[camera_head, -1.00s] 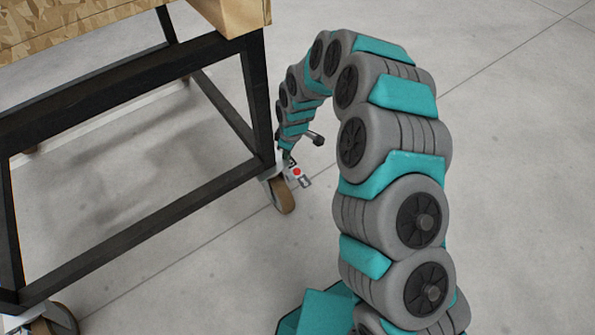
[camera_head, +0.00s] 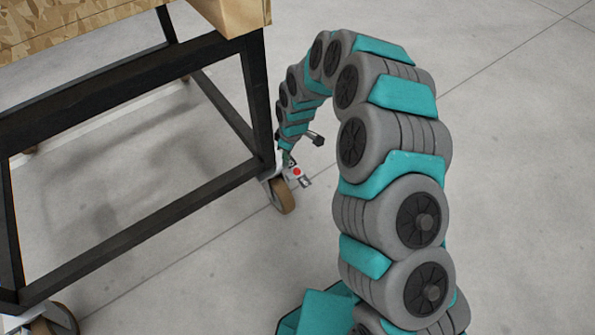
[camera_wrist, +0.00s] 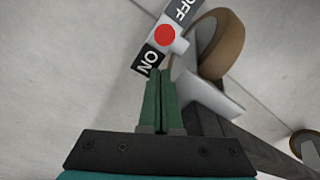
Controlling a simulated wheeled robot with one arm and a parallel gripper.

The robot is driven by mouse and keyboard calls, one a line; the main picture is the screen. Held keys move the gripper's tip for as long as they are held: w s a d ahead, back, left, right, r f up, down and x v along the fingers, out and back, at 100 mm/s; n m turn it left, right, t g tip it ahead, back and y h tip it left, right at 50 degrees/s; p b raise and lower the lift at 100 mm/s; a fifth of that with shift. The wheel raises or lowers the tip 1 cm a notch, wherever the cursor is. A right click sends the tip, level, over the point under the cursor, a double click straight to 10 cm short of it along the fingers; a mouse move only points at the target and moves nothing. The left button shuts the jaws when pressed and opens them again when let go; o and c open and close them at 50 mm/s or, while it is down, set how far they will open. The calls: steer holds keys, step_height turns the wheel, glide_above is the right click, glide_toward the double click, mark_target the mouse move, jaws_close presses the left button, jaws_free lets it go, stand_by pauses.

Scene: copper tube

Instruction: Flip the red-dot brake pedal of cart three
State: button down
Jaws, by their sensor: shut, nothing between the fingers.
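The red-dot brake pedal (camera_wrist: 164,35) sits on a caster of the cart, with its ON end nearest my gripper and its OFF end farther off in the wrist view. It also shows in the head view (camera_head: 297,172), at the foot of the cart's near right leg. My gripper (camera_wrist: 160,76) is shut and empty, its green fingertips at or very close to the pedal's ON end. I cannot tell whether they touch. In the head view the fingers are mostly hidden behind my arm and too small to make out.
The cart (camera_head: 130,232) has a black frame and a wooden top at the left. The pedal's caster wheel (camera_head: 283,196) stands on the concrete floor. Another caster (camera_head: 62,318) is at the lower left. The floor (camera_head: 520,160) to the right is clear.

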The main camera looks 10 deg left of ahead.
steer(key=shift+f+b, duration=0.35)
steer(key=shift+f, duration=0.85)
stand_by(0.6)
steer(key=shift+r, duration=0.15)
step_height(320, 180, up, 7)
steer(key=p, duration=0.1)
stand_by(0.7)
stand_by(0.3)
